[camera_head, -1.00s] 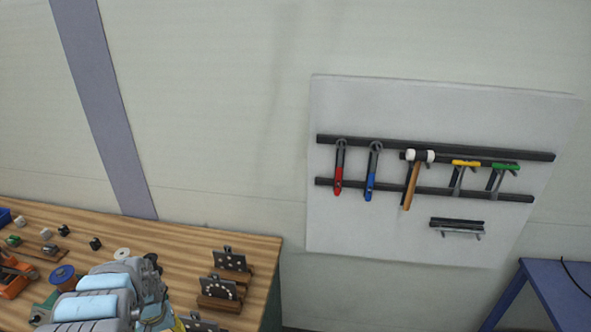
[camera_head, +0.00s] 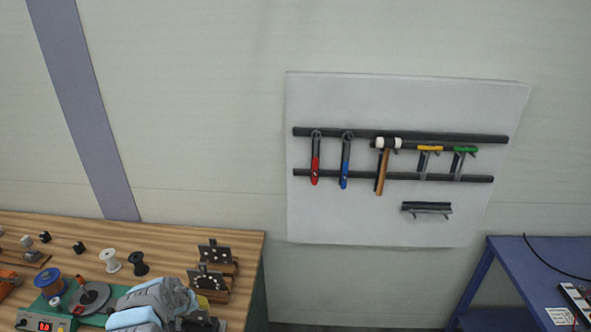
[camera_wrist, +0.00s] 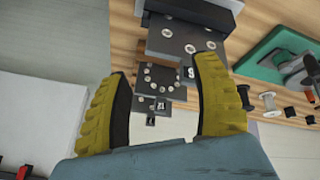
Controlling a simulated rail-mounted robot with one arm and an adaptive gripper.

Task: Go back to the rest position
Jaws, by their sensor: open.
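My gripper (camera_wrist: 160,115) shows in the wrist view with two yellow ribbed fingers spread apart and nothing between them. Beyond the fingers are dark perforated plates on stands (camera_wrist: 160,77) on the wooden bench. In the head view my grey and light-blue arm is at the bottom, over the bench's right part, and the fingers cannot be made out there. The plates on stands (camera_head: 208,280) show just right of my arm.
The wooden bench (camera_head: 180,238) holds a green device with a disc (camera_head: 90,298), a blue spool (camera_head: 47,279), a white spool (camera_head: 110,260) and a black spool (camera_head: 138,263). A wall board (camera_head: 390,225) carries hanging tools. A blue table (camera_head: 520,262) stands right, with a floor gap between.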

